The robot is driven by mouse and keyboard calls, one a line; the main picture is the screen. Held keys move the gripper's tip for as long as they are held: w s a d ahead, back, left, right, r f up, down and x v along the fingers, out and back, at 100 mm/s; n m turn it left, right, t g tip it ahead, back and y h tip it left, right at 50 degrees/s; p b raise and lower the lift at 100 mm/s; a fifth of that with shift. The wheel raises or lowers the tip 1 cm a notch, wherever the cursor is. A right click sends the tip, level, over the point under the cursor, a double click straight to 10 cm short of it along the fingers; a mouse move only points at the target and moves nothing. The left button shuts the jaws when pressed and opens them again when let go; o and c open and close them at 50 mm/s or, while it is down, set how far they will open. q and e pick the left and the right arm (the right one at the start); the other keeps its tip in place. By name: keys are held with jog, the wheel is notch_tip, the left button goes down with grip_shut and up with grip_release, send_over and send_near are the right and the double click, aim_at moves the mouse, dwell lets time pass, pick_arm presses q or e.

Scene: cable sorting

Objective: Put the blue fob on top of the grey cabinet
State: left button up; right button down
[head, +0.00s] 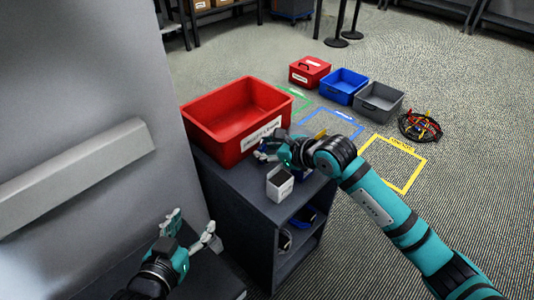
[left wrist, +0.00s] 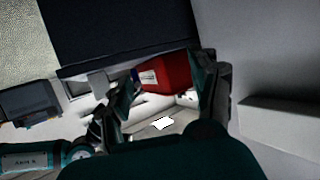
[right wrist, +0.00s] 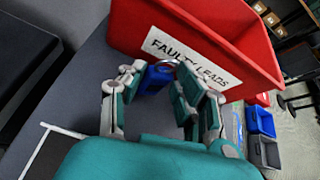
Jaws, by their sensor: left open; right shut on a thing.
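The blue fob (right wrist: 155,80), with a metal ring, is between the fingers of my right gripper (right wrist: 165,90) in the right wrist view. My right gripper (head: 272,148) is shut on it, over the top of the low dark grey cabinet (head: 225,178) and close to the labelled side of the red bin (head: 215,132). I cannot tell whether the fob touches the cabinet top. My left gripper (head: 192,230) is open and empty at the lower left in the head view, apart from the cabinet.
A small white-and-grey container (head: 280,184) stands at the cabinet's front edge. A tall grey panel with a bar (head: 75,175) rises at left. On the floor are a blue bin (head: 343,86), a grey bin (head: 378,101), a red box (head: 309,72) and coiled cables (head: 420,127).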

pick_arm(q)
jog(key=shift+w+d+r+t, duration=0.2)
jog(key=shift+w+r+t, duration=0.15)
jog(key=shift+r+t, duration=0.25)
pick_arm(e)
jog(key=shift+f, duration=0.55)
pick_arm(q)
jog(key=shift+r, duration=0.1)
pick_arm(e)
jog(key=c, duration=0.9)
grip_release()
jog(key=shift+f, duration=0.1)
pick_arm(q)
jog(key=shift+w+r, duration=0.1)
jog(key=shift+r, duration=0.1)
